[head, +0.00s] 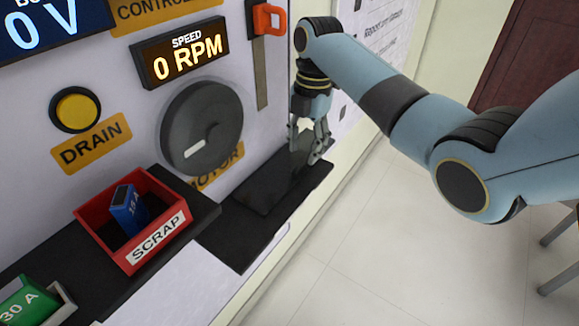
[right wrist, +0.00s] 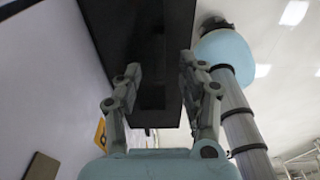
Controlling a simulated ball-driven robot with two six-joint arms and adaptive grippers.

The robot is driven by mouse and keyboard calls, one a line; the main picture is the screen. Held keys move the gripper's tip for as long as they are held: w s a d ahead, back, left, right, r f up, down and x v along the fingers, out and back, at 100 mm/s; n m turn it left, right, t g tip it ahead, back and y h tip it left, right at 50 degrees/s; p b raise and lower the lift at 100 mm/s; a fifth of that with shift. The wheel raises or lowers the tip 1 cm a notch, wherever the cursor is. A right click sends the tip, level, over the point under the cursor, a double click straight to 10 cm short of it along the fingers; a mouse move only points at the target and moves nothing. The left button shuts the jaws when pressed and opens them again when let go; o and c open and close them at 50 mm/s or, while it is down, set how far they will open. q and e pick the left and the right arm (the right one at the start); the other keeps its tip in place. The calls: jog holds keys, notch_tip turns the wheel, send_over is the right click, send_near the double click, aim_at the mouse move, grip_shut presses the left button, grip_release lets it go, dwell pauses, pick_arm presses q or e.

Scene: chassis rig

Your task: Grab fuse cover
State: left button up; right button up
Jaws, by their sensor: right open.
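A flat black slab, which looks like the fuse cover (head: 265,189), lies on a dark shelf below the motor dial in the head view. My right gripper (head: 306,150) points down over the slab's right part, with its fingers apart. In the right wrist view, the open fingers of my right gripper (right wrist: 160,70) stand on either side of a dark slab-like shape (right wrist: 155,96). I cannot tell whether the fingers touch it. My left gripper is not in view.
A red scrap bin (head: 103,236) holds a blue 15 A fuse (head: 130,212). A green 30 A fuse (head: 27,303) sits at lower left. The motor dial (head: 201,127) and an orange-handled lever (head: 268,20) are on the panel. Open floor (head: 400,260) lies to the right.

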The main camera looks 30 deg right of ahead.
aim_at(303, 162)
jog(key=f, duration=0.3)
jog(key=shift+s+a+f+b, duration=0.15)
jog(key=shift+a+f+b, duration=0.15)
jog(key=shift+c, duration=0.2)
grip_shut()
jog(key=shift+r, duration=0.1)
